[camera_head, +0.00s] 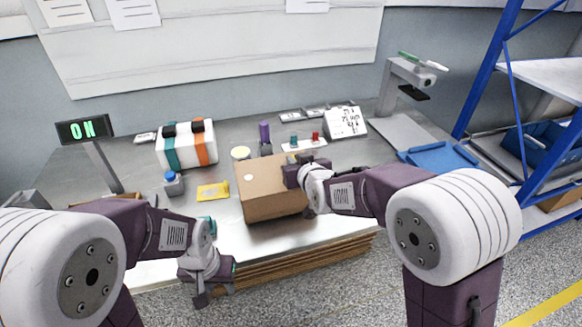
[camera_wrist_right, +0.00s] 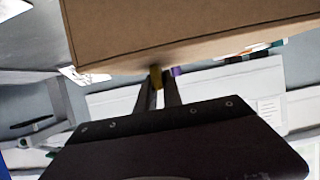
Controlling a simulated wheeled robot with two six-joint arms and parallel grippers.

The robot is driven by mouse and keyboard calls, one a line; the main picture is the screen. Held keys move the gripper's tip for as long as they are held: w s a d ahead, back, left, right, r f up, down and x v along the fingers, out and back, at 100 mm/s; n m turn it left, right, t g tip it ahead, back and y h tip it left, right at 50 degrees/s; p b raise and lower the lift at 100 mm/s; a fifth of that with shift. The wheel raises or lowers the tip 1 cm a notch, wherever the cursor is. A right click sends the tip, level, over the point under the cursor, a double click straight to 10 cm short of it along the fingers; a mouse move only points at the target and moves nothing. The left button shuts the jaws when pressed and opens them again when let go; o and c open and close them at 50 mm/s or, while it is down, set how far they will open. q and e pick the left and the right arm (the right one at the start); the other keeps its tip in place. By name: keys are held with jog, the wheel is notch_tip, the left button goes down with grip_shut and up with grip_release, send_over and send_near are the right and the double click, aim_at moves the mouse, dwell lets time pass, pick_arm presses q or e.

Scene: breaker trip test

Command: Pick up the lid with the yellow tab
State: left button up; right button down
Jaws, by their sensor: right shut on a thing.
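The brown box-shaped lid (camera_head: 262,200) is at the front middle of the table in the head view. Its brown face also fills the top of the right wrist view (camera_wrist_right: 190,30). My right gripper (camera_head: 292,174) is at the lid's right side. In the wrist view its fingers (camera_wrist_right: 160,85) are shut on the yellow tab (camera_wrist_right: 156,77) at the lid's edge. I cannot tell whether the lid is clear of the table. My left gripper (camera_head: 203,290) hangs before the table's front edge, apart from the lid; its jaw opening is unclear.
A yellow packet (camera_head: 213,191) and a blue-capped bottle (camera_head: 173,183) stand left of the lid. Behind are a white case with coloured straps (camera_head: 186,148) and a purple-topped item (camera_head: 264,135). A blue tray (camera_head: 437,158) lies right. A lit "ON" sign (camera_head: 84,129) stands left.

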jog(key=r, duration=0.3)
jog(key=shift+s+d+r, duration=0.2)
jog(key=shift+d+r, duration=0.05)
jog(key=shift+d, duration=0.05)
jog(key=s+d+r, duration=0.2)
jog(key=d, duration=0.1)
jog(key=shift+s+d+r, duration=0.1)
jog(key=shift+s+r, duration=0.05)
jog(key=shift+s, duration=0.1)
jog(key=s+d+r+p, duration=0.4)
jog(key=d, duration=0.1)
jog(key=shift+s+d, duration=0.2)
jog(key=shift+s, duration=0.05)
